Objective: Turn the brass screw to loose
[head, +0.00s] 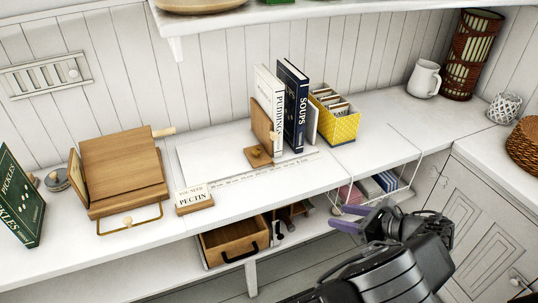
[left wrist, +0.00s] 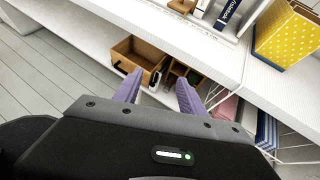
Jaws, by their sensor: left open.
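A small brass-coloured knob (head: 257,153), which looks like the brass screw, sits on the wooden foot of a bookend (head: 262,128) on the white counter. How far it is turned cannot be told. The bookend stands upright at the left end of a short row of books. My left gripper (head: 347,218) has purple fingers and is in front of the counter edge, to the right of and below the knob, well apart from it. In the left wrist view the left gripper (left wrist: 160,76) is open and empty. My right gripper is not in view.
A white book (head: 270,100), a dark blue book (head: 294,105) and a yellow dotted box (head: 338,126) stand beside the bookend. A wooden cookbook stand (head: 122,165) and a "Pectin" sign (head: 194,198) are to the left. An open wooden drawer box (head: 233,241) is below the counter.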

